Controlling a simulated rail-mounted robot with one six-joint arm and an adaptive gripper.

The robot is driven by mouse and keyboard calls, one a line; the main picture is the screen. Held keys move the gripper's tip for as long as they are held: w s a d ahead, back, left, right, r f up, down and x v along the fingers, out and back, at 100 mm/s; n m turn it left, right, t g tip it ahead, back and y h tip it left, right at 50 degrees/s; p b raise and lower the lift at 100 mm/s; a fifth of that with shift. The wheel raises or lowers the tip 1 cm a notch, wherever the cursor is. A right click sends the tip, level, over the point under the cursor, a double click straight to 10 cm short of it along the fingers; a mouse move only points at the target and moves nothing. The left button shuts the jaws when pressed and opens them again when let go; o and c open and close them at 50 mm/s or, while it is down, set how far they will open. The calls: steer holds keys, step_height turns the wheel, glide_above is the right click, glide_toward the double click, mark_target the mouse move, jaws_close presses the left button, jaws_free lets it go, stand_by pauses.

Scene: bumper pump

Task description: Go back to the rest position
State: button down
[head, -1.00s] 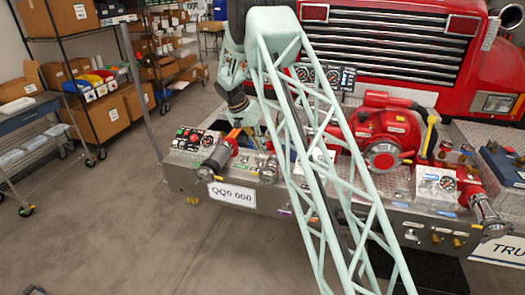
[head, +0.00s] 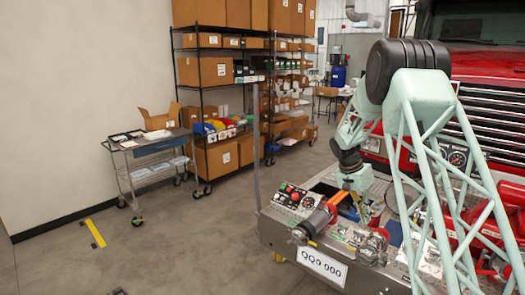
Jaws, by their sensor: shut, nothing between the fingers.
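My gripper (head: 366,212) points down over the front deck of the red truck (head: 485,42), just right of the control panel. It looks shut and empty; its fingertips are small and partly lost against the fittings behind. My lattice arm rises from the lower right and bends down to the wrist. The metal bumper deck (head: 285,238) carries a control panel (head: 294,197) with red and green buttons. The red pump (head: 487,225) is partly hidden behind my arm.
A grey cart (head: 150,150) with a box on top stands left. Wire shelves (head: 204,95) with cartons and coloured bins stand behind. A thin upright post (head: 256,140) rises at the bumper's left corner.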

steer(key=s+a+r+n+t+y+b, duration=0.15)
steer(key=s+a+r, duration=0.25)
steer(key=s+r, duration=0.5)
steer(key=s+a+r+n+b, duration=0.2)
steer(key=s+a+r, duration=0.2)
steer(key=s+r, duration=0.45)
steer(key=s+a+r+n+t+y+b, duration=0.15)
steer(key=s+a+r, duration=0.25)
steer(key=s+r, duration=0.5)
steer(key=s+a+f+n+b, duration=0.1)
steer(key=s+a, duration=0.2)
steer(key=s, duration=0.9)
steer(key=s+a+f+n+t+y+b, duration=0.1)
steer(key=s+a+f+n, duration=0.1)
steer(key=s, duration=1)
steer(key=s+a+f+n+b, duration=0.2)
steer(key=s+a, duration=0.2)
steer(key=s, duration=0.8)
steer(key=shift+s+a+f, duration=0.15)
steer(key=shift+a+f, duration=0.1)
